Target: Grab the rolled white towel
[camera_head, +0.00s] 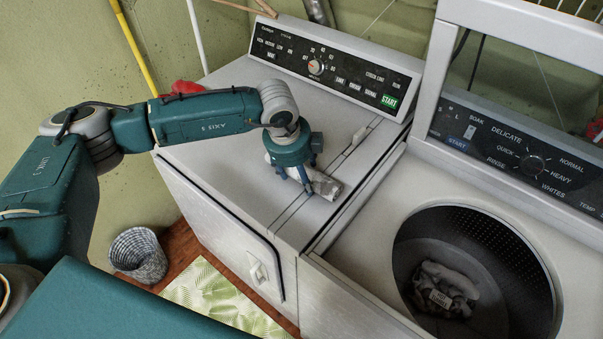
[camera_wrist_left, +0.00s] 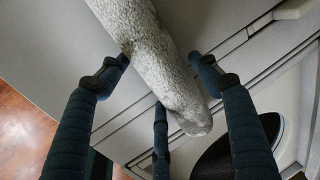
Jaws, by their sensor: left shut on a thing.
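The rolled white towel (camera_head: 327,186) lies on top of the closed dryer (camera_head: 360,110), near its right front edge. It looks greyish white and fuzzy. My left gripper (camera_head: 300,180) is over it from above, shut on it. In the left wrist view the towel (camera_wrist_left: 160,65) runs between the gripper's fingers, with its rounded end sticking out past them. In the head view the gripper hides the towel's middle. I cannot tell a gap between the towel and the dryer top. My right gripper is in neither view.
The open washer (camera_head: 350,290) stands at right, with crumpled cloth (camera_head: 446,288) in its drum and its lid raised. A red item (camera_head: 186,87) lies on the dryer behind my left arm. A woven basket (camera_head: 138,255) and leaf-patterned mat (camera_head: 213,292) are on the floor.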

